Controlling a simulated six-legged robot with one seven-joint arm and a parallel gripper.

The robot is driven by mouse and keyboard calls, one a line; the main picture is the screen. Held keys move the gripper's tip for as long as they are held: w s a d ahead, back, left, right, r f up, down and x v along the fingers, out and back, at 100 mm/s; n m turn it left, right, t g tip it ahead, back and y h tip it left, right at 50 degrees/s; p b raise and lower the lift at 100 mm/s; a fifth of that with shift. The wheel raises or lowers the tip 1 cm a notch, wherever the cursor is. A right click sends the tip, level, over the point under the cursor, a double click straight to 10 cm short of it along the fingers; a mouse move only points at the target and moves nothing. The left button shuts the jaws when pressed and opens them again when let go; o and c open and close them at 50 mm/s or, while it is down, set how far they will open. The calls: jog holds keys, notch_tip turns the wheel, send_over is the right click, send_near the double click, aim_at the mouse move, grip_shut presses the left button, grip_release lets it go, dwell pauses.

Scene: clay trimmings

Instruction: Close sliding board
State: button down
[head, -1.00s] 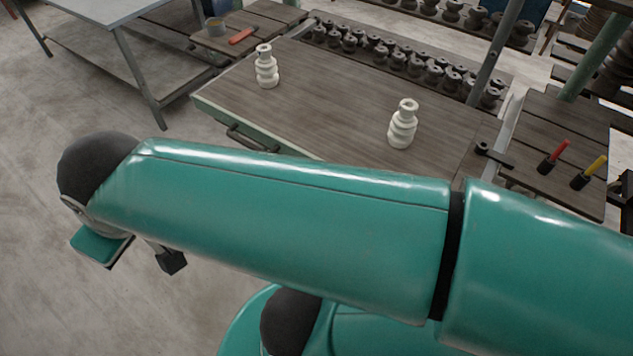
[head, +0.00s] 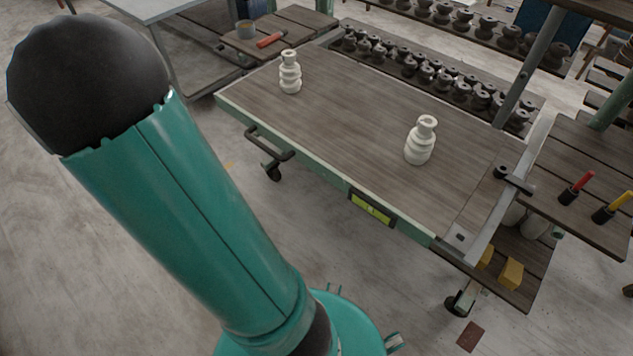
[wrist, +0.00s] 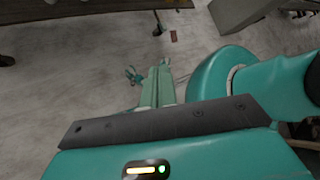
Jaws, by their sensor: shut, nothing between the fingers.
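A wooden board (head: 350,130) tops a wheeled cart with a pale green edge in the head view. A seam near its right end sets off a narrow piece (head: 485,195). I cannot tell which part slides or how far it stands open. A black handle (head: 268,142) is on the front left. Two white turned clay pieces stand on the board, one at the back left (head: 290,72) and one at the right (head: 420,140). My gripper (wrist: 165,124) shows in the wrist view as a teal body with a dark bar, shut and empty, away from the board. Its fingertips are not clear.
A green level (head: 372,207) is on the cart's front edge. A metal rail with a black clamp (head: 513,180) runs along the right end. A side shelf holds red (head: 577,187) and yellow (head: 613,207) handled tools. Open concrete floor lies in front.

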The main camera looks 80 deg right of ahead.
aim_at(389, 140)
jog(key=s+d+f+n+g+h, duration=0.2)
jog(key=s+d+f+n+g, duration=0.5)
jog(key=s+d+f+n, duration=0.15)
jog(key=shift+n, duration=0.25)
jog(key=x, duration=0.4)
jog(key=d+x, duration=0.1)
jog(key=x, duration=0.3)
jog(key=d+r+x, duration=0.1)
jog(key=x, duration=0.3)
jog(key=shift+w, duration=0.1)
jog(key=shift+d, duration=0.5)
jog(key=shift+s, duration=0.25)
jog(key=s+d, duration=0.3)
jog(key=d, duration=0.4)
jog(key=s+d, duration=0.4)
jog(key=d, duration=0.3)
jog(key=s+d, duration=0.4)
jog(key=d, duration=0.3)
jog(key=shift+d, duration=0.3)
jog(key=shift+s+d+r, duration=0.1)
jog(key=shift+d+r, duration=0.05)
jog(key=shift+d, duration=0.05)
jog(key=shift+s+d+r, duration=0.1)
